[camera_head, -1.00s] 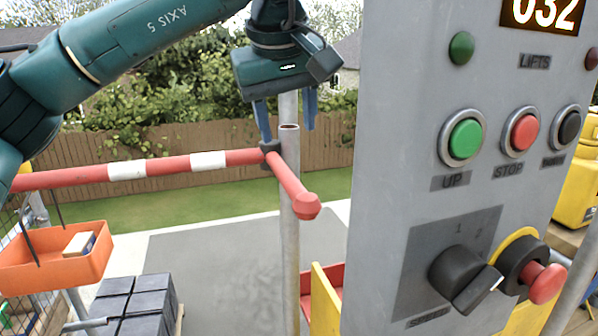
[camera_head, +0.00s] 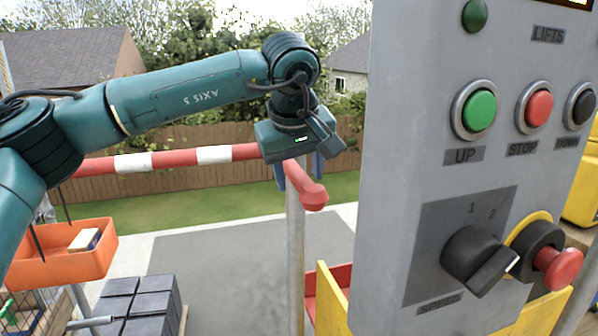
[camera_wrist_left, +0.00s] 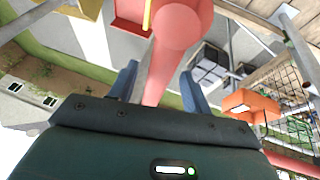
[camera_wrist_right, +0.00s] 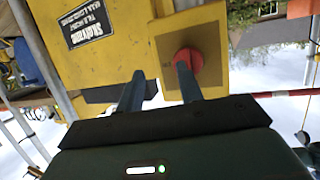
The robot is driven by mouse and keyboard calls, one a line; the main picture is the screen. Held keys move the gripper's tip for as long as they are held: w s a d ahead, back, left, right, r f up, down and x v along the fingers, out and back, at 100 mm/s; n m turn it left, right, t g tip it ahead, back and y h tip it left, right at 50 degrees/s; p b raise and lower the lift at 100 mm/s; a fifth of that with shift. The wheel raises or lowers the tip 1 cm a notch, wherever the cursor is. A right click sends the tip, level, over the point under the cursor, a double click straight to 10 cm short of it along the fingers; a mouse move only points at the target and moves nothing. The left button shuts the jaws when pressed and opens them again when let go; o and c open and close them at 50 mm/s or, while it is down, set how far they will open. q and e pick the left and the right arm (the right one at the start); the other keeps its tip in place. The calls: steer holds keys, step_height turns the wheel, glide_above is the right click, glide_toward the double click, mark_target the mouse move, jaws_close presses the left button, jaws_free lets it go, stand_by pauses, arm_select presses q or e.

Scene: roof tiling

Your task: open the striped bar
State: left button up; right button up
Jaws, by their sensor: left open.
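The red-and-white striped bar (camera_head: 175,158) runs level across the left of the head view to a grey post (camera_head: 296,235). Its red handle (camera_head: 314,194) sticks out past the post, ending in a rounded knob. My left gripper (camera_head: 298,178) is at the handle, pointing down, and hides where bar and post meet. In the left wrist view the red handle (camera_wrist_left: 172,55) lies between the open blue fingers, not clamped. My right gripper (camera_wrist_right: 160,72) is open and empty, facing a yellow box (camera_wrist_right: 205,25) with a red knob (camera_wrist_right: 188,58).
A grey control panel (camera_head: 400,130) with buttons and a speed switch fills the right, close to the handle. An orange tray (camera_head: 60,262) hangs at left below the bar. Dark stacked blocks (camera_head: 140,298) stand below it. Grey paving (camera_head: 235,265) beyond the post is clear.

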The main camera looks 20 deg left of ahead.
arm_select(q)
jaws_close()
stand_by(0.4)
arm_select(e)
steer(key=shift+r, duration=0.1)
